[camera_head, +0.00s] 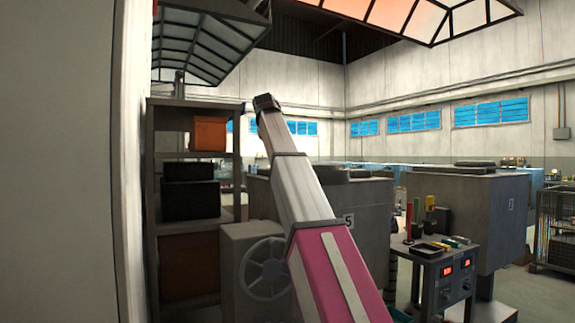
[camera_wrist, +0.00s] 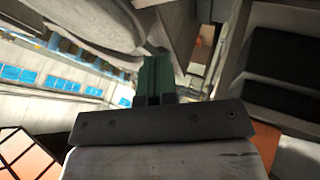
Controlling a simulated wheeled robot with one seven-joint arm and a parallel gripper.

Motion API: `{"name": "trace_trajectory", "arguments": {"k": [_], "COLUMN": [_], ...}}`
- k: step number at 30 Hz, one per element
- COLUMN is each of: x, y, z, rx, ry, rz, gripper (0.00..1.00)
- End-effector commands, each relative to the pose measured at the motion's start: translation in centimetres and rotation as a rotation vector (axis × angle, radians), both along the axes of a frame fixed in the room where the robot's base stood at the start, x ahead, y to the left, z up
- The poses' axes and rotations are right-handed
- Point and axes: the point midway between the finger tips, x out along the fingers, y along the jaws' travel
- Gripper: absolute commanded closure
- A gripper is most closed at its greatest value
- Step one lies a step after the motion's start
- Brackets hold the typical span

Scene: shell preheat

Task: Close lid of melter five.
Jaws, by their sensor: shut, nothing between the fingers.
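Melter five (camera_head: 368,225), a big grey box marked 5, stands in the middle of the head view, partly behind my arm. A dark, low lid (camera_head: 335,175) shows at its top edge; how far it is open I cannot tell. In the wrist view a large round grey disc (camera_wrist: 85,20), which looks like a melter lid, fills the upper left. My gripper (camera_wrist: 156,75) has green fingers, shut and empty, pointing towards a gap beside grey surfaces. Contact with the lid is not clear. In the head view my arm's far end rises above the melter, and the fingers are hidden.
A shelf rack (camera_head: 195,104) with orange and black boxes stands left of melter five. A handwheel (camera_head: 265,268) sits on a grey housing in front. Another melter (camera_head: 470,215) and a tool table (camera_head: 432,262) stand to the right. A pale wall edge (camera_head: 60,160) fills the left.

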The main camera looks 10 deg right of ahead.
Motion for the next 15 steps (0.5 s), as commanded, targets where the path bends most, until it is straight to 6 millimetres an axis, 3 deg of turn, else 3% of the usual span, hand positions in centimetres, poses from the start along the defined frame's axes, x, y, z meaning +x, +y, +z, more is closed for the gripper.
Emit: {"name": "trace_trajectory", "arguments": {"k": [5, 15], "x": [0.8, 4.0], "y": [-0.3, -2.1], "z": [-0.9, -5.8], "rx": [0.001, 0.001], "ry": [0.001, 0.002], "rz": [0.008, 0.005], "gripper": [1.0, 1.0]}}
